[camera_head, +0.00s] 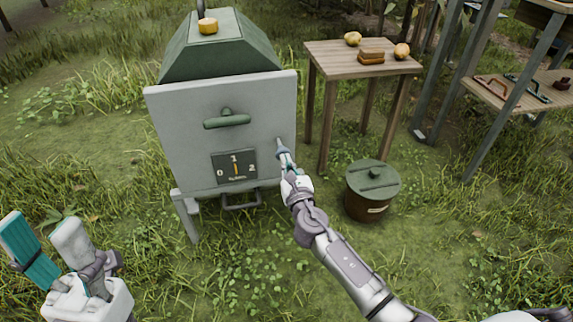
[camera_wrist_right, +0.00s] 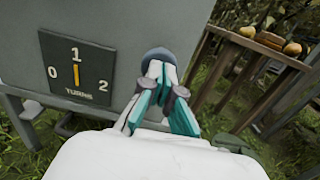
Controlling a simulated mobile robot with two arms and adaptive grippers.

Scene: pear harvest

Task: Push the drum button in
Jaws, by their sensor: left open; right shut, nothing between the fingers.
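The drum is a grey-green metal box (camera_head: 215,105) on legs, with a green handle (camera_head: 227,121) on its front. A dial marked TURNS (camera_head: 234,167) has its orange pointer upright at 1; the dial also shows in the right wrist view (camera_wrist_right: 77,72). A round blue-grey button (camera_wrist_right: 158,54) sits near the front's right edge, partly hidden by my right gripper (camera_wrist_right: 157,72). That gripper is shut and empty, its tips at the button; I cannot tell whether they touch or how far in it is. My left gripper (camera_head: 45,235) is open and empty at lower left.
A wooden table (camera_head: 335,62) behind right holds pears and a brown block (camera_head: 371,56). A lidded brown bucket (camera_head: 370,205) stands on the grass right of my right arm. A shelf with tools (camera_head: 512,90) is at far right. A yellow fruit (camera_head: 208,25) sits on the drum's top.

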